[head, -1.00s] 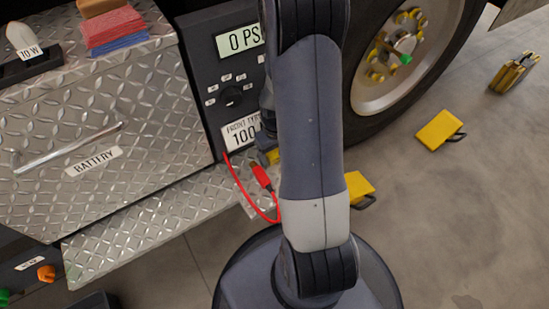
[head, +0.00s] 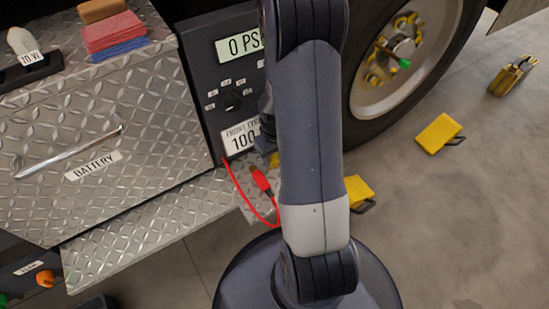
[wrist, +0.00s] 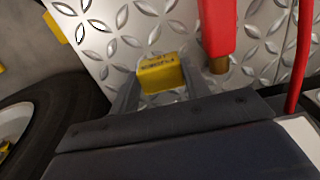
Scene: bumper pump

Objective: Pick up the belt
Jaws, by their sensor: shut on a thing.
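In the wrist view my gripper (wrist: 158,85) has its two grey fingers on either side of a small yellow piece (wrist: 160,72) with dark lettering, too small to read. The gripper is shut on it, over the diamond-plate step. I cannot tell from its shape whether this piece is the belt, and no other thing shows clearly as a belt. In the head view my arm hides most of the gripper; a sliver of the yellow piece (head: 273,160) shows at the arm's left edge.
A red clamp (head: 262,180) on a red cable lies close by on the step (head: 140,235); it also shows beside the gripper in the wrist view (wrist: 218,30). The tyre (head: 375,125) stands to the right. Yellow chocks (head: 437,132) lie on the open floor.

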